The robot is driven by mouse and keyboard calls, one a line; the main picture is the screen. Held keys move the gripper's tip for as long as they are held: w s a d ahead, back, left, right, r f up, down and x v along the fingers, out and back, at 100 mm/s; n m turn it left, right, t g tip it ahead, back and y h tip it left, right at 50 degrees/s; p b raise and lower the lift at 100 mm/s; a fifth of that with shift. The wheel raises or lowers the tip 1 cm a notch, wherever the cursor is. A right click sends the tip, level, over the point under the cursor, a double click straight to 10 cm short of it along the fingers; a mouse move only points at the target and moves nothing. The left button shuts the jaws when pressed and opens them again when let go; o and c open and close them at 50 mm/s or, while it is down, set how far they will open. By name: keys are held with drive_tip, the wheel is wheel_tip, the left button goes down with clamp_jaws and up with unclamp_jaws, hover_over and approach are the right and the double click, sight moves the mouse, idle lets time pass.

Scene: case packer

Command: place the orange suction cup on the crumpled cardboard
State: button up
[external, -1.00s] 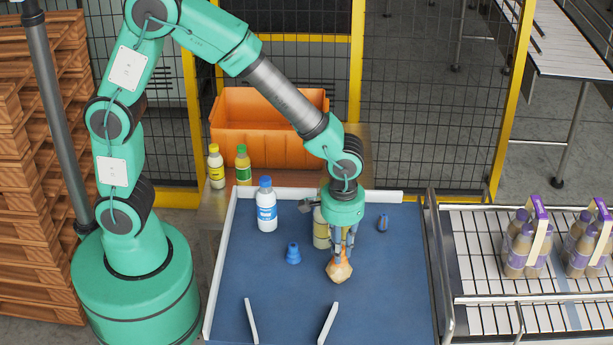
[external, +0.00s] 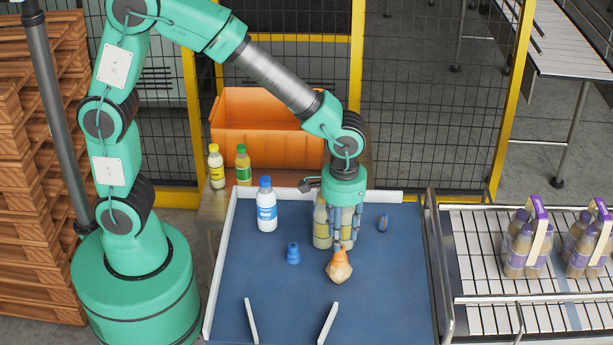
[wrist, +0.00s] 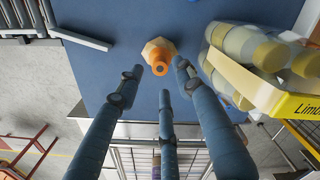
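The orange suction cup (external: 341,255) rests on top of the crumpled cardboard (external: 339,269), a tan faceted lump on the blue table. In the wrist view the orange suction cup (wrist: 159,64) sits against the cardboard (wrist: 151,47), its round end facing the camera. My gripper (external: 345,243) is just above the cup. In the wrist view its three blue fingers (wrist: 160,77) are spread apart with nothing between their tips. Whether any finger still touches the cup cannot be told.
A blue suction cup (external: 292,254) stands to the left. A white bottle with blue cap (external: 266,206) is behind it. Pale bottles in a yellow carrier (wrist: 268,90) stand close beside my gripper. A small dark blue object (external: 382,223) lies at right. White guides (external: 327,323) stand in front.

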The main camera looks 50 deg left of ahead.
wheel_tip(320, 180, up, 7)
drive_tip(key=shift+f, duration=0.15)
idle(0.4)
drive_tip(key=shift+w+a, duration=0.1)
idle(0.4)
drive_tip(key=w+a+r+t+h, duration=0.1)
drive_tip(key=a+r, duration=0.4)
drive_tip(key=a, duration=0.5)
drive_tip(key=w+a+r+t, duration=0.1)
drive_tip(key=a+r, duration=0.3)
drive_tip(key=a, duration=0.7)
drive_tip(key=s+a+r+t, duration=0.1)
drive_tip(key=s+a, duration=0.3)
drive_tip(key=a, duration=0.4)
drive_tip(key=s+a+r+t+y, duration=0.1)
drive_tip(key=s+a+r+t, duration=0.1)
drive_tip(key=s+a, duration=0.3)
drive_tip(key=a, duration=0.4)
drive_tip(key=shift+s+r+t, duration=0.2)
drive_tip(key=shift+r+t, duration=0.1)
